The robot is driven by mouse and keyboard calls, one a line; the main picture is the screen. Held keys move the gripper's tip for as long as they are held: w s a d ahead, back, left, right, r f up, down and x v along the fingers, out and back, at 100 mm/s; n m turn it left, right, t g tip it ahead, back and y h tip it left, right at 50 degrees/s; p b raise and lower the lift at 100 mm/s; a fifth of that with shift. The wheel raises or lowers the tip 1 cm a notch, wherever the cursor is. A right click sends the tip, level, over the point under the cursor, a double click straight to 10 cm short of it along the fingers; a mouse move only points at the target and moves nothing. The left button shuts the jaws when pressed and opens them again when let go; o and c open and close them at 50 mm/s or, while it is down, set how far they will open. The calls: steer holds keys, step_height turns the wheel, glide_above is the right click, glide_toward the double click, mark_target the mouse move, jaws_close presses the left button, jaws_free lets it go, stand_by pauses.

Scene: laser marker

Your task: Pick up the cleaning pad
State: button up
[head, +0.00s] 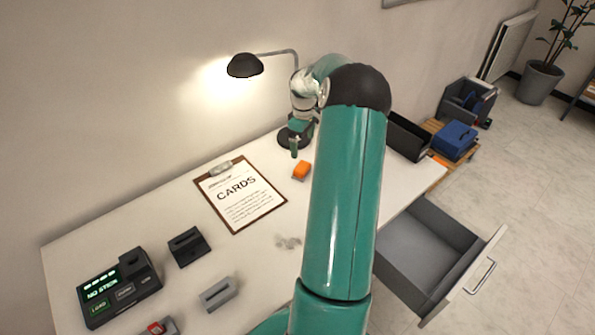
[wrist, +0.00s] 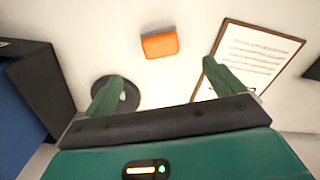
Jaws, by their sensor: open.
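The cleaning pad appears to be the small orange block (head: 301,170) lying on the white desk, right of the clipboard. In the wrist view the orange block (wrist: 160,43) lies beyond and between my two green fingertips. My gripper (head: 294,150) is above the desk near the lamp base, up and slightly left of the block in the head view. In the wrist view my gripper (wrist: 158,75) has its fingers spread wide with nothing between them. The block is apart from both fingers and fully visible there.
A clipboard (head: 240,194) marked CARDS lies left of the block. A black desk lamp (head: 245,66) stands behind my gripper. A black tray (head: 408,137) is at the desk's right end. An open drawer (head: 425,250) sticks out on the right. Dark devices (head: 120,287) occupy the front left.

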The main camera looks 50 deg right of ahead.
glide_above(302, 166)
step_height(302, 166, down, 6)
steer(key=shift+s+d+f, duration=0.1)
steer(key=shift+s+f, duration=0.05)
steer(key=shift+f, duration=0.35)
step_height(302, 166, down, 5)
steer(key=shift+f, duration=0.1)
steer(key=c, duration=1.2)
steer(key=shift+o, duration=0.2)
steer(key=shift+w+r, duration=0.2)
steer(key=shift+r, duration=0.5)
steer(key=s+a+r, duration=0.9)
steer(key=s+r, duration=0.1)
steer(key=r, duration=0.1)
steer(key=shift+s+a+r, duration=0.15)
steer(key=shift+a+r, duration=0.15)
steer(key=shift+a, duration=0.1)
